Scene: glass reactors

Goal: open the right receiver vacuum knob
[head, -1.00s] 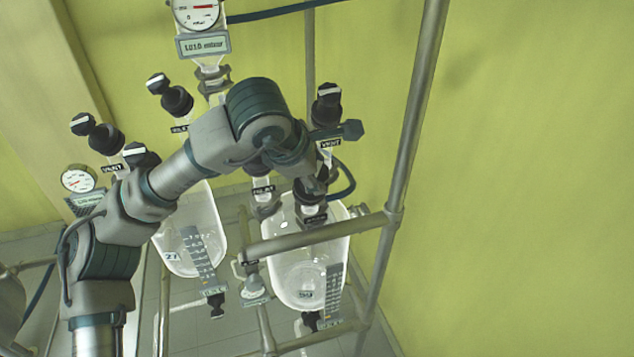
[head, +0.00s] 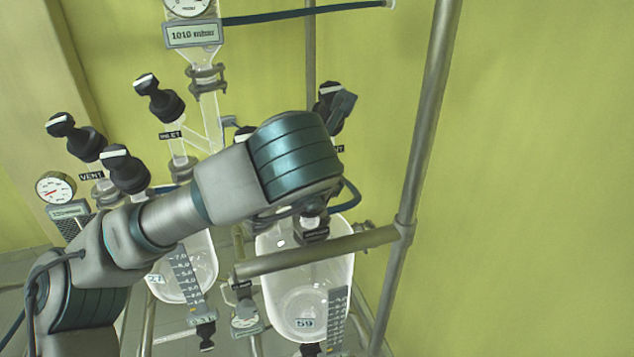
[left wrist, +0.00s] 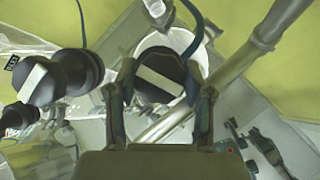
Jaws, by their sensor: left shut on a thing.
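My left gripper (left wrist: 159,76) is shut on a black knob (left wrist: 160,84) with a white bar across its cap, its two fingers on opposite sides. The bar lies diagonally in the left wrist view. Behind the knob shows the pale rim of the right glass receiver. In the head view my left arm reaches over that receiver (head: 290,285), marked 59. The wrist hides most of the gripper and held knob. A dark valve body (head: 313,232) shows just below it, its label unreadable. My right gripper is in neither view.
A vent knob (head: 329,92) stands behind my wrist, partly covered. Other black knobs (head: 158,97) are at left. A metal rail (head: 320,250) crosses before the right receiver and joins an upright pole (head: 425,130). A blue hose (head: 350,195) curves beside the wrist. Far right is open wall.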

